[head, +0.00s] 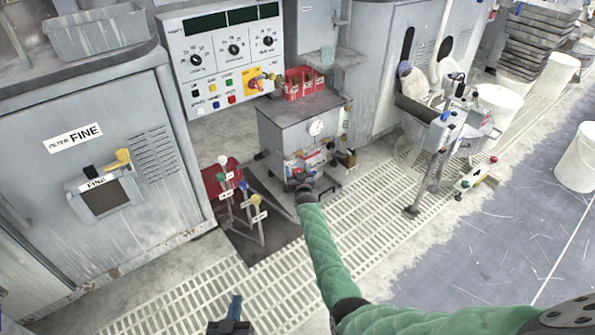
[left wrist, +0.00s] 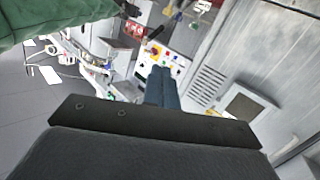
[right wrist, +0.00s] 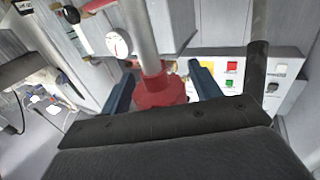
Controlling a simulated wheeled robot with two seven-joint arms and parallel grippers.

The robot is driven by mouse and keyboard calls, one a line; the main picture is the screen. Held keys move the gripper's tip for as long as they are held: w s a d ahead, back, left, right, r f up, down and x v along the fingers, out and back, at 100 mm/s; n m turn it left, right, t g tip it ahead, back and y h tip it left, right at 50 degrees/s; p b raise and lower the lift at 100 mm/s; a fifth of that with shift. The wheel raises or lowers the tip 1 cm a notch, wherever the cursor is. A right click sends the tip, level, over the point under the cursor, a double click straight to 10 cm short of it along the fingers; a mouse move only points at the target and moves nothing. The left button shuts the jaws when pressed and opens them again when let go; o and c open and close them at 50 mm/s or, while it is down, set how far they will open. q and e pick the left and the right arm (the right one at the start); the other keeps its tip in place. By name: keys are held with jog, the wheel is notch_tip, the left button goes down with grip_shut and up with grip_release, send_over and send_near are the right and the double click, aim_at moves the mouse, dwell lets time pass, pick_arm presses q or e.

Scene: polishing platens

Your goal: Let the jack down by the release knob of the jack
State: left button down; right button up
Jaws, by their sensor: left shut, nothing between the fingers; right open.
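My right gripper (head: 305,188), on the green-sleeved arm, is low at the front of the grey cabinet. In the right wrist view its two blue fingers (right wrist: 161,82) are apart. A red round body (right wrist: 160,92) with an upright grey post (right wrist: 138,28) shows between them; I cannot tell whether the fingers touch it. It may be part of the jack, but I cannot make out the jack or its release knob for certain. My left gripper (head: 233,308) is shut and empty above the floor grating. Its closed fingers (left wrist: 162,86) also show in the left wrist view.
The grey cabinet (head: 290,125) carries a round gauge (head: 316,128). Levers with coloured knobs (head: 243,187) stand left of my right gripper. A control panel (head: 225,55) is behind. A wheeled metal stand (head: 428,170) is to the right. The grating (head: 205,305) in front is clear.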

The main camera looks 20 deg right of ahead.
jog(key=shift+s, duration=0.1)
jog(key=shift+s+a, duration=0.1)
jog(key=shift+s, duration=0.35)
pick_arm(q)
jog(key=s+f+g+y+p, duration=0.1)
jog(key=s+f+g, duration=0.4)
jog(key=f, duration=0.8)
jog(key=shift+s+a+f, duration=0.35)
jog(key=shift+s, duration=0.65)
pick_arm(e)
jog(key=s, duration=0.6)
jog(key=shift+s+a, duration=0.3)
jog(key=shift+a, duration=0.05)
pick_arm(q)
jog(key=shift+w, duration=0.1)
